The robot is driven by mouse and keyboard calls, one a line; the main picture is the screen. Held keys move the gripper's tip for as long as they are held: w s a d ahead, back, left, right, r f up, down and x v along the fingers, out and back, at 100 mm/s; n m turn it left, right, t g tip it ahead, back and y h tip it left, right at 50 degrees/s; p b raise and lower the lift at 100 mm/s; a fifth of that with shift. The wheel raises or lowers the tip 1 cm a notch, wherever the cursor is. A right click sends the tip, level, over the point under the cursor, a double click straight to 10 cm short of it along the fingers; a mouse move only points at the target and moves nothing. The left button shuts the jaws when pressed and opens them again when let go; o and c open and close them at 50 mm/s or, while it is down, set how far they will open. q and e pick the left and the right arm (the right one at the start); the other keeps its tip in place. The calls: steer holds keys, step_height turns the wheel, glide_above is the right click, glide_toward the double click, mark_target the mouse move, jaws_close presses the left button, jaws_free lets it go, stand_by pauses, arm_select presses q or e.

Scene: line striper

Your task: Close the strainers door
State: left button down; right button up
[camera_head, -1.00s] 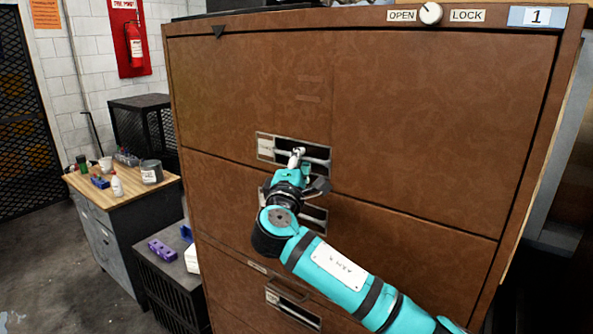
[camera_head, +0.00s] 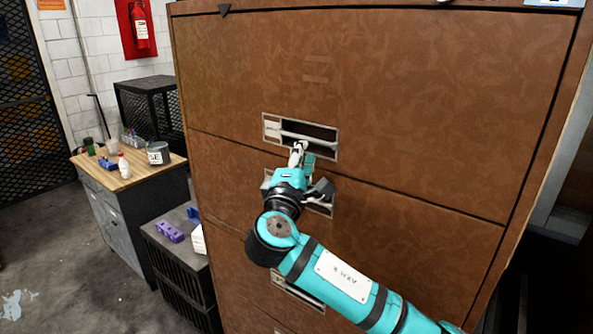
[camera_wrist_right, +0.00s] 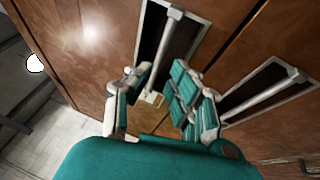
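A tall brown cabinet has an upper door panel (camera_head: 420,90) with a recessed metal handle (camera_head: 308,132). This panel looks flush with the front. No strainers label can be read. A second panel (camera_head: 410,225) below has its own handle recess (camera_head: 322,203), partly hidden by my arm. My right gripper (camera_head: 302,156) is just below the upper handle, close to the cabinet front. In the right wrist view its fingers (camera_wrist_right: 155,88) are apart with nothing between them, and two handle recesses lie beyond. Contact with the front cannot be told. My left gripper is not in view.
A wooden-topped bench (camera_head: 125,178) with bottles and cans stands left of the cabinet. A low black crate (camera_head: 182,262) with purple items is between them. A black mesh box (camera_head: 150,108) stands behind. Open floor (camera_head: 60,250) lies at the left.

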steer(key=v, duration=0.6)
steer(key=shift+s, duration=0.25)
steer(key=shift+f, duration=0.1)
